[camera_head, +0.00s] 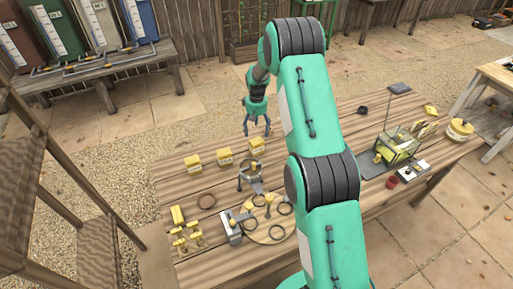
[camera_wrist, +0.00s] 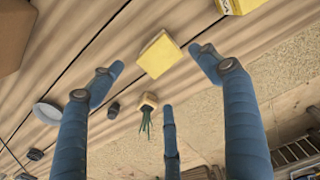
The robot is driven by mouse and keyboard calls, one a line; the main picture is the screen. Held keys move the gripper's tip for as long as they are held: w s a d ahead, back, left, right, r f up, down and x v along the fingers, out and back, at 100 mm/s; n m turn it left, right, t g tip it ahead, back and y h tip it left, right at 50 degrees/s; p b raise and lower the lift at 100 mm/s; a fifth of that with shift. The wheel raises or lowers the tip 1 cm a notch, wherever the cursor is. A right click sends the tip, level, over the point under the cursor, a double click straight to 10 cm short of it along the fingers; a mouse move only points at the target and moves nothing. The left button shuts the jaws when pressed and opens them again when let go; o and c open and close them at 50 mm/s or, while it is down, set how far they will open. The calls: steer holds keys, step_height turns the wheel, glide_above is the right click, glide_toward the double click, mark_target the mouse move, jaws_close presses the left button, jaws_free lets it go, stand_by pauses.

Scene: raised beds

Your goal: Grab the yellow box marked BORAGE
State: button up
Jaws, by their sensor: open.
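Three yellow boxes stand in a row near the table's far edge in the head view: a left one (camera_head: 194,162), a middle one (camera_head: 225,156) and a right one (camera_head: 257,145). Their labels are too small to read, so I cannot tell which is marked BORAGE. My gripper (camera_head: 257,130) is open and empty, pointing down just above and behind the right box. In the wrist view, a yellow box (camera_wrist: 158,54) shows between the spread blue fingers of my gripper (camera_wrist: 157,62), apparently untouched. Part of another yellow box (camera_wrist: 240,5) shows at the top edge.
The wooden table (camera_head: 185,250) also holds a round board (camera_head: 262,232) with dark rings, small yellow pieces (camera_head: 180,240) and a glass case (camera_head: 397,146). In the wrist view, a small pot with green stems (camera_wrist: 148,101) and a pale dish (camera_wrist: 47,113) lie near the fingers.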

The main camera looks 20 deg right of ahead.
mark_target(257, 140)
steer(key=shift+f, duration=4.25)
steer(key=shift+s+a+f, duration=0.1)
steer(key=shift+a+f, duration=0.05)
steer(key=shift+f, duration=2.5)
steer(key=c, duration=1.5)
